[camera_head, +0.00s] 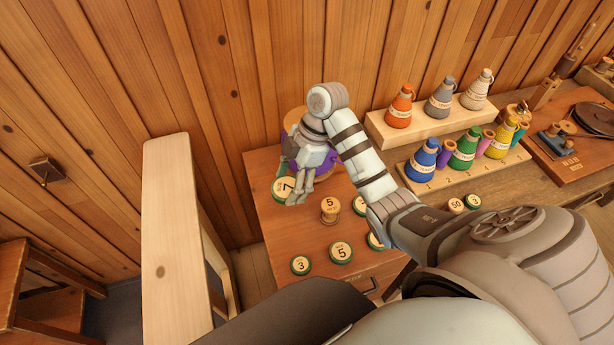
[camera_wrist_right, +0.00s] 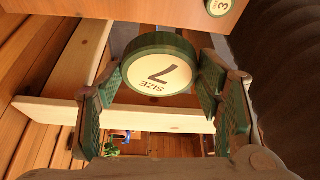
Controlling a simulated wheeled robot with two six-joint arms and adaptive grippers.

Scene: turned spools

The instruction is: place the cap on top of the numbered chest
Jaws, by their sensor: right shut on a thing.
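A round cap with a green rim and a cream face marked 7 (camera_head: 283,188) is in my right gripper (camera_head: 298,184), over the left part of the wooden chest top (camera_head: 290,225). In the right wrist view the cap (camera_wrist_right: 157,70) reads "SIZE 7" and sits between both green-padded fingers (camera_wrist_right: 160,88), its face towards the camera. Bench wood and a gap show behind it there, so it looks raised; its exact height is unclear. Writing on the chest's front drawer is too small to read. My left gripper is not in view.
Several other caps, including a 3 (camera_head: 300,265) and a 5 (camera_head: 341,251), and a small spool (camera_head: 330,209) stand on the chest top. A large purple-wound spool (camera_head: 322,163) is behind my gripper. Bottle racks (camera_head: 470,178) stand right; a pale wooden rail (camera_head: 178,240) stands left.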

